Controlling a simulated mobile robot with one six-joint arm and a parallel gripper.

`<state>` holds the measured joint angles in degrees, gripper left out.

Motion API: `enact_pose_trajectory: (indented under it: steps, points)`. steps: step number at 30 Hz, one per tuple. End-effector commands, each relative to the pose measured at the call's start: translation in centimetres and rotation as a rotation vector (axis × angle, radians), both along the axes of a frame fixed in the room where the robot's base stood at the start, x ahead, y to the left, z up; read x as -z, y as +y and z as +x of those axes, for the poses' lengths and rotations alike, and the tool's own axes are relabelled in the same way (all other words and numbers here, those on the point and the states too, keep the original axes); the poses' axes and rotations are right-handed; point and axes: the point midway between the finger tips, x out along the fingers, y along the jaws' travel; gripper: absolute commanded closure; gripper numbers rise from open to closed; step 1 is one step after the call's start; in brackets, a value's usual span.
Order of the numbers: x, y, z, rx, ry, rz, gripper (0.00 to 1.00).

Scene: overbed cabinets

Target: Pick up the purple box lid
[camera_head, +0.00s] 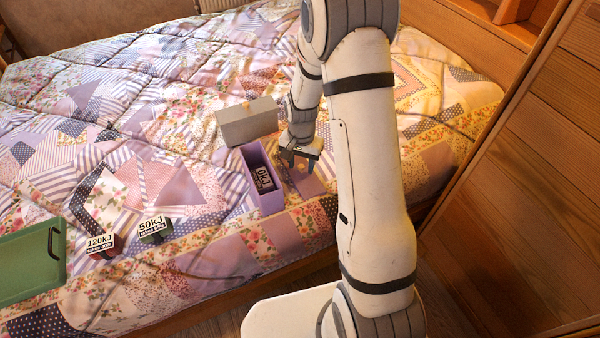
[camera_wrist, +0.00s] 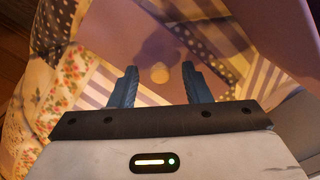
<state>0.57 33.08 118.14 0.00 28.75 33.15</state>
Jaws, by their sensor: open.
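The purple box lid (camera_head: 309,186) lies flat on the bed, just right of the open purple box (camera_head: 270,199). In the wrist view the lid (camera_wrist: 120,42) is a mauve panel with a round tan knob (camera_wrist: 160,73). My gripper (camera_head: 299,166) is above the lid, pointing down, and partly hides it. In the wrist view my gripper (camera_wrist: 159,70) is open and empty, with the knob appearing between its two fingertips. I cannot tell how far the fingertips are above the knob.
A black labelled block (camera_head: 264,179) is inside the purple box. A grey box (camera_head: 247,125) stands behind it. Labelled blocks, 50kJ (camera_head: 155,229) and 120kJ (camera_head: 101,243), and a green tray (camera_head: 60,262) are on the left. A wooden cabinet (camera_head: 540,170) stands at the right.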

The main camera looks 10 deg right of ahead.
Motion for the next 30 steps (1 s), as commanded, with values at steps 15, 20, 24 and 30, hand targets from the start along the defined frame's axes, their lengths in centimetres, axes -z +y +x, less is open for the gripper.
enact_pose_trajectory:
  steps: [15, 20, 24, 30]
  points:
    - [-0.1, 0.1, 0.0, -0.001, 0.000, 0.000, 0.94]
    - [-0.1, 0.1, 0.0, -0.002, 0.000, 0.000, 1.00]
    - [-0.1, 0.1, 0.0, -0.002, 0.000, 0.000, 1.00]
    - [-2.1, 0.1, 0.1, -0.002, -0.002, 0.000, 1.00]
